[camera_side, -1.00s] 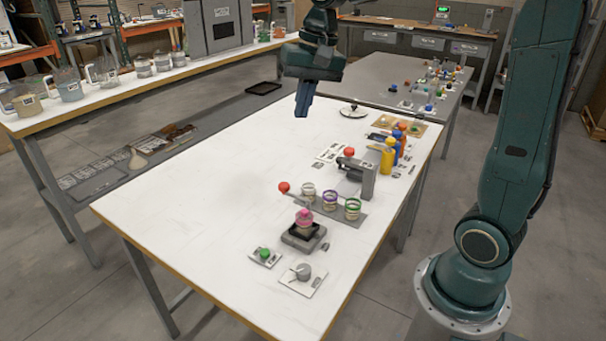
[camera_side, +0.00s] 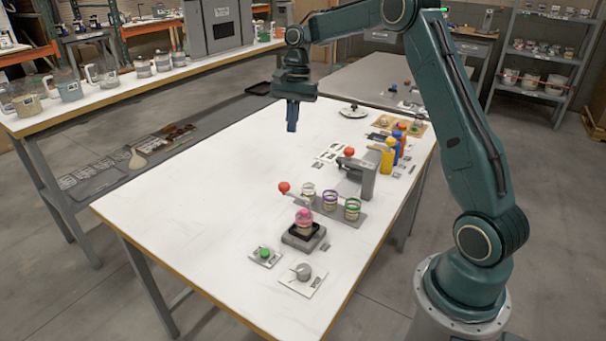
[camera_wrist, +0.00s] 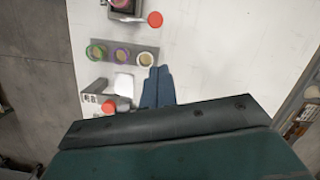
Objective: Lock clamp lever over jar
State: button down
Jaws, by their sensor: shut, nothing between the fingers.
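A red ball knob (camera_side: 284,187) stands at the left end of the jar rack, apparently on a thin lever; it also shows in the wrist view (camera_wrist: 155,19). A second red knob (camera_side: 349,152) is on a grey upright device (camera_side: 368,181). I cannot tell which is the clamp lever. A jar with a pink top (camera_side: 304,216) sits on a dark square base (camera_side: 300,239). Three open jars, with white (camera_side: 308,192), purple (camera_side: 330,197) and green (camera_side: 352,204) rims, stand in a row. My gripper (camera_side: 292,130) is shut and empty, above the table and apart from everything.
The grey rack plate (camera_side: 324,209) holds the three jars. Yellow (camera_side: 387,161), blue and orange bottles stand towards the back right. A green button (camera_side: 264,253) and a metal pot (camera_side: 302,271) are at the front. The table's left half is clear.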

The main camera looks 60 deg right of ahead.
jog(key=shift+m, duration=0.6)
jog(key=shift+w+d+f, duration=0.25)
jog(key=shift+d+f, duration=0.4)
jog(key=shift+f, duration=0.15)
jog(key=shift+w+d+f, duration=0.2)
jog(key=shift+d+f, duration=0.4)
jog(key=shift+f, duration=0.15)
jog(key=shift+f, duration=0.15)
jog(key=s+a+f, duration=0.2)
jog(key=a+f, duration=0.4)
jog(key=f, duration=0.3)
jog(key=shift+f, duration=0.2)
